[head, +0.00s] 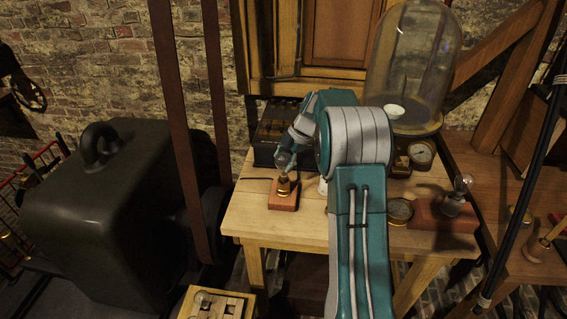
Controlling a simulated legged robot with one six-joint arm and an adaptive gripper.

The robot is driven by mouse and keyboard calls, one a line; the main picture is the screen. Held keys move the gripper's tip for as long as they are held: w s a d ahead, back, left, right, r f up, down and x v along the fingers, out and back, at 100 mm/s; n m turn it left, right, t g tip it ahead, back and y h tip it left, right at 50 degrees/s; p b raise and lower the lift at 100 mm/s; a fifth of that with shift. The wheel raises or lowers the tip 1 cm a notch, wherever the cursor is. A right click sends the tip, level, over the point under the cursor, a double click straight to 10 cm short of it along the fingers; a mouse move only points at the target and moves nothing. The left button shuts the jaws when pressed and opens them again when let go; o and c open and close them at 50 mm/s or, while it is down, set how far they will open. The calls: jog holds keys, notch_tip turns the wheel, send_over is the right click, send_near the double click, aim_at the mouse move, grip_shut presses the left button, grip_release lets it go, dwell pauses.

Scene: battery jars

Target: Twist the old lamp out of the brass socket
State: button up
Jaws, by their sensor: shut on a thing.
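The brass socket (283,188) stands upright on a small reddish wooden block (284,203) near the left side of the wooden table. The old lamp (285,162) is above the socket, and its glass is largely covered by my fingers. My gripper (286,158) comes down from above and is shut on the lamp. The lamp looks in line with the socket; I cannot tell how far its base sits inside.
A second bulb (462,184) stands on a reddish block at the table's right. A glass dome (415,60), gauges (420,154) and a dark box (277,133) are near the back. A leather belt (181,120) hangs left. The table (255,222) is bare at its front left.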

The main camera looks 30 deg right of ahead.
jog(key=shift+r, duration=0.4)
jog(key=shift+r, duration=2.5)
